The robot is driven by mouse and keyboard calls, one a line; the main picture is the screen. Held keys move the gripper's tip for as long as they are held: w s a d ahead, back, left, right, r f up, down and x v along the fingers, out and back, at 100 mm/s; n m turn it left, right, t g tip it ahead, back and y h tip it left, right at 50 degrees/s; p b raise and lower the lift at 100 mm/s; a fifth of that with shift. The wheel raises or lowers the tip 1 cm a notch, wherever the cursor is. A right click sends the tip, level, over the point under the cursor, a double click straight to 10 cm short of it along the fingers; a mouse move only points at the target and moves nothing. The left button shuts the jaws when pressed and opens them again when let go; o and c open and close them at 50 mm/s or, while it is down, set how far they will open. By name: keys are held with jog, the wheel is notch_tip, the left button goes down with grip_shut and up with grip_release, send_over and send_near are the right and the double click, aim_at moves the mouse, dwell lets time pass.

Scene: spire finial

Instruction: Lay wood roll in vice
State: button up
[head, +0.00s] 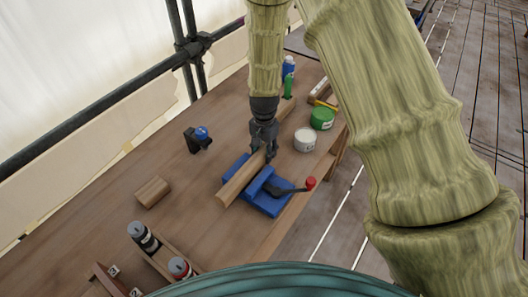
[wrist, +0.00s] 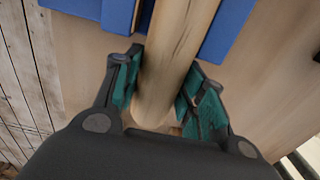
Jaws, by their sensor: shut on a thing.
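The wood roll (head: 240,180) is a long pale round bar lying across the blue vice (head: 268,202) on the workbench. My gripper (head: 265,153) reaches down from above and is shut on the roll just beyond the vice. In the wrist view the roll (wrist: 175,65) runs between my gripper's teal finger pads (wrist: 163,95). There it also passes between two blue vice parts (wrist: 228,30), one on each side. The vice has a dark handle with a red knob (head: 311,183). Whether the roll rests on the vice bed is hidden.
A short wood piece (head: 152,191) lies on the workbench (head: 190,225) at left. A blue and black item (head: 198,138) stands behind it. A white tin (head: 304,140), a green tin (head: 322,118) and bottles (head: 288,75) stand at right and back. A bottle rack (head: 158,252) is at front left.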

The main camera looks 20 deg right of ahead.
jog(key=shift+s+f+p, duration=0.25)
jog(key=shift+f+p, duration=0.05)
jog(key=shift+f, duration=0.3)
jog(key=shift+w+f, duration=0.1)
jog(key=shift+f, duration=0.15)
jog(key=o, duration=1.3)
jog(key=shift+c, duration=0.2)
jog(key=shift+r+b, duration=2)
jog(key=shift+r, duration=4.2)
